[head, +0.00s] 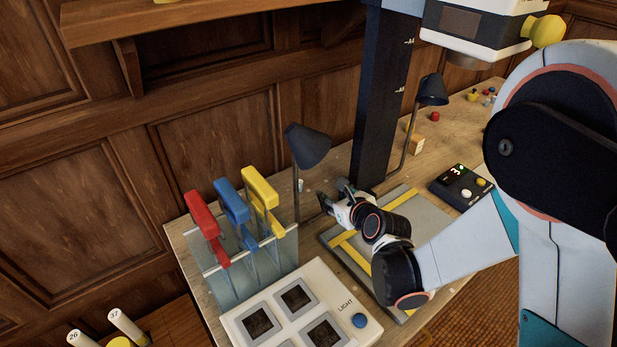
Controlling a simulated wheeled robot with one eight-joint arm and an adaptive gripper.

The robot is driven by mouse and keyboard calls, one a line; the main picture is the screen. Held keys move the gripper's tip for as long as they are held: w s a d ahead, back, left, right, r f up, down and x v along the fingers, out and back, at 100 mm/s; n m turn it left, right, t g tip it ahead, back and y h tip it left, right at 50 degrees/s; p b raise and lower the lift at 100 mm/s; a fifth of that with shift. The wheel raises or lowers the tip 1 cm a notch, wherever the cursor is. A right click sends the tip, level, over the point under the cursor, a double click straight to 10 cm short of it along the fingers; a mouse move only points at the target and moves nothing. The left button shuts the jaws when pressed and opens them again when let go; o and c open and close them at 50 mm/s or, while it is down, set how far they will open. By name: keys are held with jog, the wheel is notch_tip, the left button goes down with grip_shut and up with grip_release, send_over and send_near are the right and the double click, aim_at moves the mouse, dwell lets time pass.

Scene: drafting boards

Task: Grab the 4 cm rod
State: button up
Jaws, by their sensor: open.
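I cannot pick out the 4 cm rod for certain. A small pale upright piece (301,185) stands by the lamp stem, left of my gripper; it is too small to tell what it is. My gripper (333,194) is open, low over the back left of the grey board with yellow strips (428,211). Its dark fingers spread toward the back left, and I see nothing between them. My wrist and forearm hide part of the board.
A dark lamp (308,146) and a black column (381,105) stand close to my gripper. Red, blue and yellow handles (231,207) rise at left. A white LIGHT panel (357,306) is in front. A black display box (462,187) sits at right. Numbered tubes (128,326) are lower left.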

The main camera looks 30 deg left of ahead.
jog(key=m, duration=0.1)
send_near(301, 184)
jog(key=b+x, duration=0.2)
jog(key=x, duration=0.1)
jog(key=shift+f, duration=0.3)
jog(key=shift+r+b+x, duration=0.15)
jog(key=shift+b+x, duration=0.65)
jog(key=shift+x, duration=0.75)
jog(key=shift+r+b+x, duration=0.15)
jog(key=shift+b+x, duration=0.65)
jog(key=shift+x, duration=0.8)
jog(key=shift+w, duration=0.1)
grip_shut()
